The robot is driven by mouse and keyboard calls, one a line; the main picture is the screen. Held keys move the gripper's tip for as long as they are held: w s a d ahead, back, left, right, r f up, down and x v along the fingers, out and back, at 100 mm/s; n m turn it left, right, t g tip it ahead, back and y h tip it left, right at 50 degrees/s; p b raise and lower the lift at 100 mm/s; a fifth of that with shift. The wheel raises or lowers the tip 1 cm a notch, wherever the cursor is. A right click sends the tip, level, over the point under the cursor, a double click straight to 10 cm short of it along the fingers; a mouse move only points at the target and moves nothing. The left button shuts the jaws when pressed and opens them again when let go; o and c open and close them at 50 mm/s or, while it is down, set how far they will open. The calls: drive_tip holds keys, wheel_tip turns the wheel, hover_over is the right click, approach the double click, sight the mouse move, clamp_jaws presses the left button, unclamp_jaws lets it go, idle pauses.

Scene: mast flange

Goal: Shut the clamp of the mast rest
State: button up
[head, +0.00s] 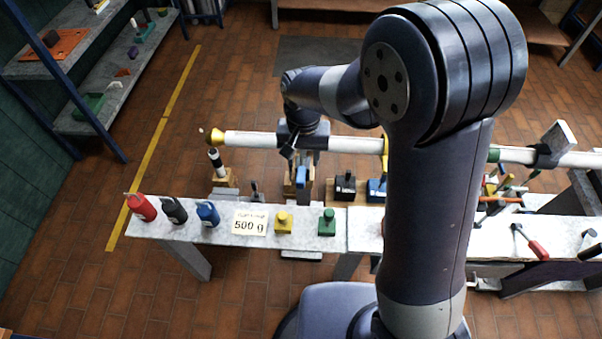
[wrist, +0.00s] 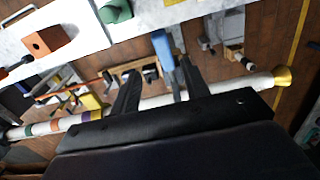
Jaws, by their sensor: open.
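The white mast (head: 348,144) lies level across the head view, with a brass cap (head: 216,137) at its left end. It also crosses the wrist view (wrist: 150,102). A blue lever (head: 301,177) stands at the mast rest, just under my gripper (head: 293,152). In the wrist view the blue lever (wrist: 163,48) shows between and beyond the two dark fingers of my gripper (wrist: 159,68). The fingers are apart, and I see no grip on the lever. My wrist hides much of the rest, so I cannot tell how far its clamp is closed.
A grey bench (head: 390,235) carries red, black and blue bottles, a 500 g card (head: 250,222), and yellow and green weights. A second dark support (head: 545,155) holds the mast at right. A red-handled tool (head: 532,243) lies on the bench. Floor at left is clear.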

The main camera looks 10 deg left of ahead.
sight(301, 175)
drive_tip(key=f, duration=0.9)
drive_tip(key=shift+w+a+f, duration=0.15)
drive_tip(key=shift+w+a, duration=0.05)
drive_tip(key=shift+a, duration=0.1)
clamp_jaws()
